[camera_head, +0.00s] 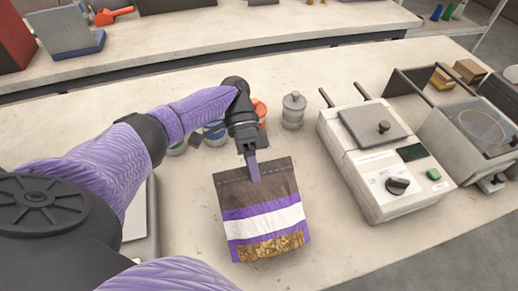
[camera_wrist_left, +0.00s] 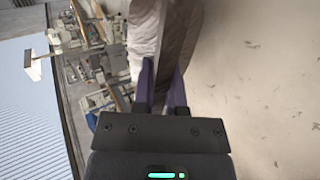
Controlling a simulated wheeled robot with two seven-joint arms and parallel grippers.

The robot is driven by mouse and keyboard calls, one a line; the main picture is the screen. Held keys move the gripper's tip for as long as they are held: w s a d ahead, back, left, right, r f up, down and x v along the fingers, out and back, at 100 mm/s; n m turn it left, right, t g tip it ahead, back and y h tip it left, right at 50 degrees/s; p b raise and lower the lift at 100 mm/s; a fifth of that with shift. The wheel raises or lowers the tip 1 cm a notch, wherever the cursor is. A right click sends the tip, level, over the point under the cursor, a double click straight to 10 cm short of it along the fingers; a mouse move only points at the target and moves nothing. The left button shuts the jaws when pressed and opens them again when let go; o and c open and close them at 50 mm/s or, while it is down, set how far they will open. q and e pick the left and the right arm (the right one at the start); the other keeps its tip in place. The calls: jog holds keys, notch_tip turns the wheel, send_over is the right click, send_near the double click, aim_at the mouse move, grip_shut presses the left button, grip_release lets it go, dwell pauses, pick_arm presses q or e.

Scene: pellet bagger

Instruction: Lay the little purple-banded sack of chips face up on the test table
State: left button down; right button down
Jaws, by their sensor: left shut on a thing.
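The sack of chips (camera_head: 262,213) is brown with purple bands, a white label stripe and a window at the bottom showing tan chips. My left gripper (camera_head: 254,172) is shut on its top edge. The sack hangs below the fingers with its banded face toward the head camera. I cannot tell whether its lower edge touches the table (camera_head: 190,225). In the left wrist view the sack (camera_wrist_left: 180,35) shows edge-on as a pale brown shape between the gripper's fingers (camera_wrist_left: 162,85). My right gripper is not in view.
A white machine with a dial (camera_head: 385,170) stands right of the sack, with a grey open-topped bin (camera_head: 450,125) beyond it. A lidded grey canister (camera_head: 293,112) and several small jars stand behind the gripper. Bare tabletop lies around the sack.

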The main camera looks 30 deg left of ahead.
pick_arm(q)
jog(key=shift+w+a+f+g+h+b, duration=0.3)
jog(key=shift+a+f+h+b, duration=0.15)
jog(key=shift+b, duration=0.25)
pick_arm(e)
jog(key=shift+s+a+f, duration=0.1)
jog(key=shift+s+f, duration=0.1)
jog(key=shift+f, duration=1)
pick_arm(q)
jog(key=shift+d+r, duration=0.1)
jog(key=c, duration=0.6)
grip_release()
notch_tip(320, 180, up, 10)
jog(key=p, duration=0.9)
jog(key=shift+r, duration=0.2)
jog(key=shift+f, duration=0.25)
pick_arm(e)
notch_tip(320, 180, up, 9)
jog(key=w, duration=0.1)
